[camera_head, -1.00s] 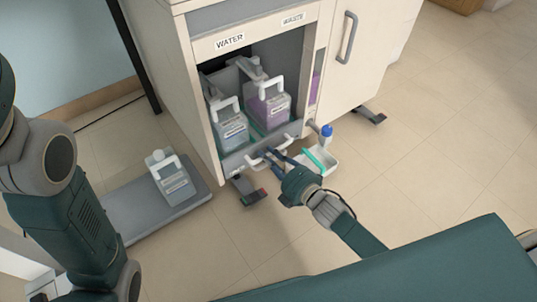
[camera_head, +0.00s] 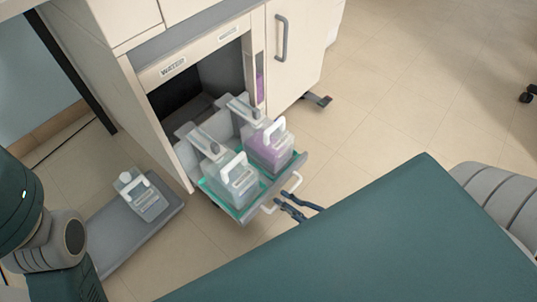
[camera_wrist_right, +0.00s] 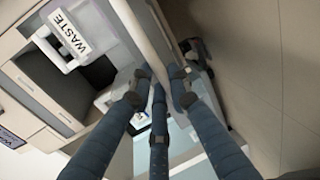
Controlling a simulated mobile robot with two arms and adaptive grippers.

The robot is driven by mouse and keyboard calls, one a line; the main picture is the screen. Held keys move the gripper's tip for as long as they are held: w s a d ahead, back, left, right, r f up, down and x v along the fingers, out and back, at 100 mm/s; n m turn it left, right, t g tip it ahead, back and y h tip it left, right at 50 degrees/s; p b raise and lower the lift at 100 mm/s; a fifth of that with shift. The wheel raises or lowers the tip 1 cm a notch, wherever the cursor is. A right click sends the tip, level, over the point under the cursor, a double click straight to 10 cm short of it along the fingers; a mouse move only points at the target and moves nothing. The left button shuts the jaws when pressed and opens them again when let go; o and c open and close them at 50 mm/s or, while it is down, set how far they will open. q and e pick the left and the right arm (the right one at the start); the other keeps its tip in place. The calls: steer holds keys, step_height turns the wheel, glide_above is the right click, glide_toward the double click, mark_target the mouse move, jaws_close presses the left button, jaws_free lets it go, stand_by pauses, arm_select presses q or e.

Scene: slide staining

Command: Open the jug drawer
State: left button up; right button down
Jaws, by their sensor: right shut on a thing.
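The jug drawer (camera_head: 294,170) stands pulled out from the cabinet, low near the floor. It carries a jug of clear liquid (camera_head: 237,186) under the WATER label and a jug of purple liquid (camera_head: 270,150), both upright on a green-edged tray. My right gripper (camera_head: 281,204) is shut on the drawer's pale bar handle (camera_head: 295,184). In the right wrist view, its dark fingers (camera_wrist_right: 160,84) close around the handle bar (camera_wrist_right: 147,40). My forearm is largely hidden behind my green body panel. My left gripper is out of view.
The cabinet (camera_head: 150,115) has a dark opening behind the drawer. A closed door with a grey handle (camera_head: 281,38) is to its right. Another jug (camera_head: 141,196) stands on a grey floor platform (camera_head: 125,240) at left. Open floor lies to the right.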

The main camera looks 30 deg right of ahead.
steer(key=shift+f+p+v, duration=0.1)
steer(key=shift+f+v, duration=0.1)
steer(key=shift+v, duration=0.65)
steer(key=shift+f+p+v, duration=0.15)
steer(key=shift+v, duration=0.65)
steer(key=shift+f+p+v, duration=0.1)
steer(key=shift+f+v, duration=0.1)
steer(key=shift+v, duration=0.65)
steer(key=shift+s, duration=0.1)
steer(key=c, duration=1.6)
jaws_free()
steer(key=shift+c, duration=0.2)
steer(key=v, duration=1.2)
